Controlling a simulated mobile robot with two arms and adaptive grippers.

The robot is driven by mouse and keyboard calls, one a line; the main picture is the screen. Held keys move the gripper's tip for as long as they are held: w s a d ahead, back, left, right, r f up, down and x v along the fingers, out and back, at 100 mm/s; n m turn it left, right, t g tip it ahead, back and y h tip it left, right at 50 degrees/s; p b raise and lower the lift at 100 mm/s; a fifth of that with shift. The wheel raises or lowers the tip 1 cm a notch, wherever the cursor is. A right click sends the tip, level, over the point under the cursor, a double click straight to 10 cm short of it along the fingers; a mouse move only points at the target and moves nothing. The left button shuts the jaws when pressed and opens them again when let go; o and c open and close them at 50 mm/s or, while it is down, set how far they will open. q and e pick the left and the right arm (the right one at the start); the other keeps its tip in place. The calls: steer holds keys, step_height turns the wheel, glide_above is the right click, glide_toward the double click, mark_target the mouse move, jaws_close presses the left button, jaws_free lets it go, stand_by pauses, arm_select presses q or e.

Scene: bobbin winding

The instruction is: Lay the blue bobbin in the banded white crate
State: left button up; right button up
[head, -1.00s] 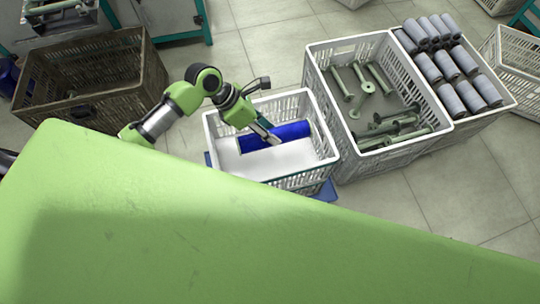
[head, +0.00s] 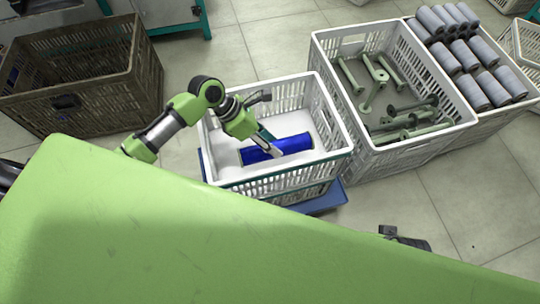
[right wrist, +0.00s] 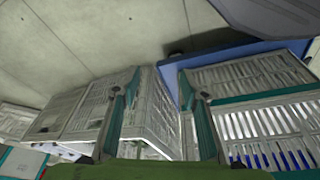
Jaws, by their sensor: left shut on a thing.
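The blue bobbin (head: 294,143) lies within the walls of the banded white crate (head: 335,112), over its white inside. I cannot tell whether it touches the bottom. My left gripper (head: 267,146) reaches down into this crate and is shut on the bobbin near its middle. The crate has a teal band, which also shows in the right wrist view (right wrist: 265,97); blue shows through its slots there. My right gripper (right wrist: 158,98) is open and empty, its fingers spread outside the crates. Part of it shows in the head view (head: 405,238).
A white crate of green spools (head: 372,156) stands to the right, beside a crate of grey bobbins (head: 489,88). A brown crate (head: 105,112) stands at the left. A blue base (head: 326,201) shows under the banded crate. Tile floor is clear at the lower right.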

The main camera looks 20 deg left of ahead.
arm_select(q)
step_height(320, 180, down, 4)
steer(key=shift+f+b, duration=0.1)
steer(key=shift+b, duration=0.7)
steer(key=shift+f, duration=0.3)
steer(key=shift+f+b, duration=0.4)
steer(key=shift+f, duration=0.15)
step_height(320, 180, down, 3)
steer(key=shift+f+b, duration=0.2)
steer(key=shift+b, duration=0.6)
arm_select(e)
steer(key=shift+t, duration=0.3)
steer(key=v, duration=0.5)
steer(key=shift+w+r, duration=0.3)
steer(key=shift+r, duration=0.2)
